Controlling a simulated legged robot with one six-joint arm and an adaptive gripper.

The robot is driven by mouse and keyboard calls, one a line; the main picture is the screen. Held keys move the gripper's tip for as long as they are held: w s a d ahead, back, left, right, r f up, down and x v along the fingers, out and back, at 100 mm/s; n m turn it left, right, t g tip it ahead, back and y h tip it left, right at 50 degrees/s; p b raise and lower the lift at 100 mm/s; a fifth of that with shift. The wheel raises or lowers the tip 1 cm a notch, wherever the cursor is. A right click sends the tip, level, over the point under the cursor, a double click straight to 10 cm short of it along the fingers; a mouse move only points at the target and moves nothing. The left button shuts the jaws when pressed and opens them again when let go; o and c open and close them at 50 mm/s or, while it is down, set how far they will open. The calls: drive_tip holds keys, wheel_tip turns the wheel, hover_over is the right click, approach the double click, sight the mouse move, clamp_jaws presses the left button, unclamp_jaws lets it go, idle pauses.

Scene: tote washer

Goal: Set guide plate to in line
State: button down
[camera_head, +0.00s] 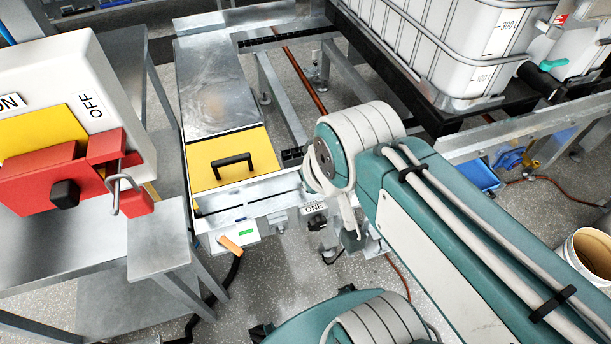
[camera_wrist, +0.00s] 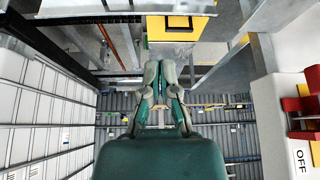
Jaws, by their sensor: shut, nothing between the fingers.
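A yellow plate (camera_head: 255,152) with a black bar handle (camera_head: 232,163) lies at the near end of a steel channel; I cannot tell for certain whether this is the guide plate. A yellow plate with a black handle (camera_wrist: 179,35) also shows at the top of the wrist view. My gripper (camera_wrist: 160,68) is shut and empty in the wrist view, its tips below the yellow plate in the picture and touching nothing I can make out. In the head view my teal arm hides the gripper. No "in line" marking is readable.
A white switch box with a red handle, a hasp and an OFF label (camera_head: 96,107) stands at left, above a steel table (camera_head: 160,243). An orange tab (camera_head: 230,243) is below the channel's end. A caged white tank (camera_head: 460,50) stands at back right. A bucket (camera_head: 592,252) is at right.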

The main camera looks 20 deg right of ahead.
drive_tip(key=c, duration=0.5)
unclamp_jaws()
drive_tip(key=shift+w+f, duration=0.1)
drive_tip(key=shift+f, duration=0.05)
drive_tip(key=shift+c, duration=0.2)
drive_tip(key=shift+o, duration=0.7)
drive_tip(key=w+f+g+y, duration=0.1)
drive_tip(key=f, duration=0.1)
drive_tip(key=w+a+f+g+y, duration=0.1)
drive_tip(key=w+f+g, duration=0.1)
drive_tip(key=shift+w+f+g+y, duration=0.2)
drive_tip(key=shift+w+g+y, duration=0.1)
drive_tip(key=shift+y, duration=0.1)
drive_tip(key=w+d+f+m+t+y, duration=0.1)
drive_tip(key=w+d+f+m+y, duration=0.15)
drive_tip(key=w+f+y, duration=0.35)
drive_tip(key=w+d+f+m+t+y, duration=0.1)
drive_tip(key=w+d+f+m+y, duration=0.15)
drive_tip(key=w+f+y, duration=0.45)
drive_tip(key=d+f+m+t+h, duration=0.5)
drive_tip(key=d+f+t, duration=0.25)
drive_tip(key=f, duration=0.65)
drive_tip(key=d+f+m+t+h, duration=0.55)
drive_tip(key=d+f, duration=0.35)
drive_tip(key=f, duration=0.4)
drive_tip(key=shift+n, duration=0.45)
drive_tip(key=x, duration=1)
drive_tip(key=shift+w+r, duration=0.1)
drive_tip(key=shift+w, duration=0.15)
